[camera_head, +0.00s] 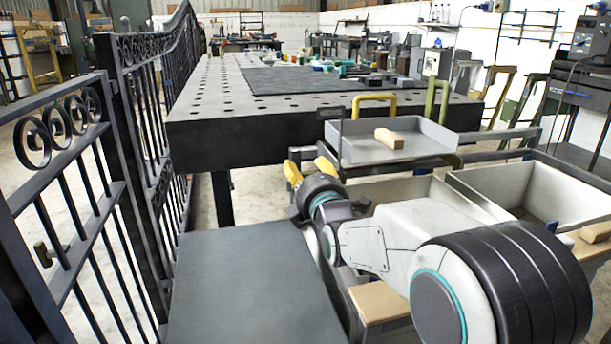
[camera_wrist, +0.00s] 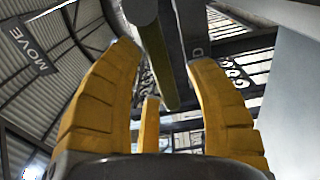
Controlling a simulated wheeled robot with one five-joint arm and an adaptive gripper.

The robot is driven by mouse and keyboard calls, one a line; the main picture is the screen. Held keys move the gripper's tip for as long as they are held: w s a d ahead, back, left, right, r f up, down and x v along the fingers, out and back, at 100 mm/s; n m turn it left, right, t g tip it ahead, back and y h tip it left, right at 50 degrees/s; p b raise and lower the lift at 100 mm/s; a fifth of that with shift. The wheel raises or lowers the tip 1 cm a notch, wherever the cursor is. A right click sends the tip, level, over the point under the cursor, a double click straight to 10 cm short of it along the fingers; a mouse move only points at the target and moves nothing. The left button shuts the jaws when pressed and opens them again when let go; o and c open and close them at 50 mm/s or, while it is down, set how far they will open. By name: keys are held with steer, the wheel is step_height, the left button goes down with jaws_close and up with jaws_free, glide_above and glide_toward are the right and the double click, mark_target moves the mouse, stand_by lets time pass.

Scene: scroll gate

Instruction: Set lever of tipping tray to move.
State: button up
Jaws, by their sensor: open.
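The grey tipping tray (camera_head: 358,152) is in the middle of the head view, with a wooden block (camera_head: 389,138) in it. My gripper (camera_head: 308,169) is open, low beside the tray's near left corner. In the wrist view, an olive bar (camera_wrist: 154,60), which looks like the lever, reaches down from the top into the space between my open fingers (camera_wrist: 168,68). I see no contact with either finger. A plate marked "MOVE" (camera_wrist: 31,48) is at the upper left. A grey bar with a "D" (camera_wrist: 197,50) stands just right of the olive bar; its other lettering is hidden.
A yellow handle (camera_head: 374,97) and an olive frame (camera_head: 432,99) rise behind the tray. Pale bins (camera_head: 535,194) stand at the right. A dark perforated table (camera_head: 245,136) lies behind, and a black iron gate (camera_head: 95,190) runs along the left.

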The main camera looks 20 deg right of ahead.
stand_by(0.3)
jaws_close()
stand_by(0.4)
